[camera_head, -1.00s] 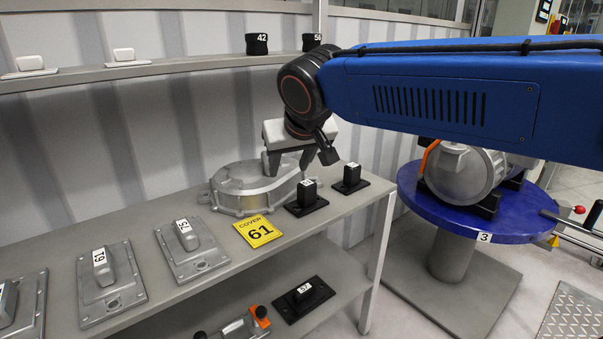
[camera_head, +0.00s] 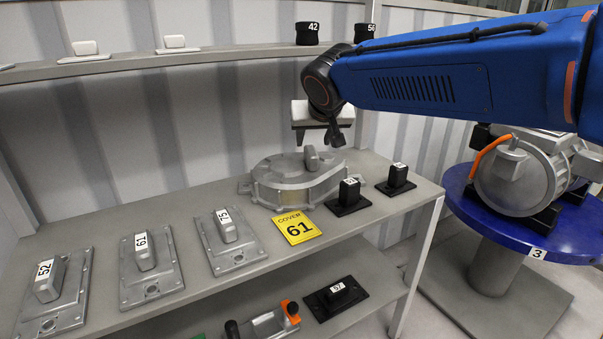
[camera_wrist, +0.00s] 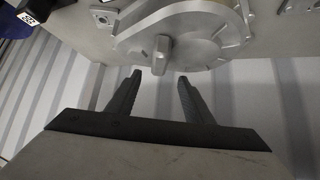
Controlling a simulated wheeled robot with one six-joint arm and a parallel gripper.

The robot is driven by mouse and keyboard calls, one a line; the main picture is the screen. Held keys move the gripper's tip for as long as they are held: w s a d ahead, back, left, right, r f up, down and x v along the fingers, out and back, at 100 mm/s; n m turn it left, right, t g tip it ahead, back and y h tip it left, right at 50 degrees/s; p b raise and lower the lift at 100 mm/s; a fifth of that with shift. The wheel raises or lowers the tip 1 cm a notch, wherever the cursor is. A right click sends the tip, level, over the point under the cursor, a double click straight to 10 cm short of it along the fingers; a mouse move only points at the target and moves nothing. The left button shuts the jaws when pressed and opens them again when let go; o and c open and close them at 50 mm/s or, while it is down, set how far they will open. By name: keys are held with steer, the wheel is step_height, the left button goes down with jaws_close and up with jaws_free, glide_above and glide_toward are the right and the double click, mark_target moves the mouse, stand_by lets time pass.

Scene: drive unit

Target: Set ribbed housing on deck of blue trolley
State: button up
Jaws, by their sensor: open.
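My gripper (camera_head: 318,138) is open and empty above the shelf, just over a round silver cover (camera_head: 290,182) with an upright grip knob. In the wrist view the two fingers of my gripper (camera_wrist: 160,76) are apart, with the cover (camera_wrist: 195,45) and its knob beyond their tips. A large grey metal housing (camera_head: 515,180) with a round end face lies on black supports on a blue round stand (camera_head: 575,238) marked 3, at the right. No blue trolley is recognisable in view.
The shelf (camera_head: 120,225) holds silver plates with numbered grips, a yellow "COVER 61" sign (camera_head: 297,227) and two black blocks (camera_head: 348,195) by the cover. The lower shelf holds a black block (camera_head: 337,293) and an orange-and-silver tool (camera_head: 270,320). An upper shelf runs behind.

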mark_target(311, 149)
steer(key=x, duration=0.9)
steer(key=shift+d+f, duration=0.1)
jaws_close()
stand_by(1.3)
steer(key=shift+r, duration=0.25)
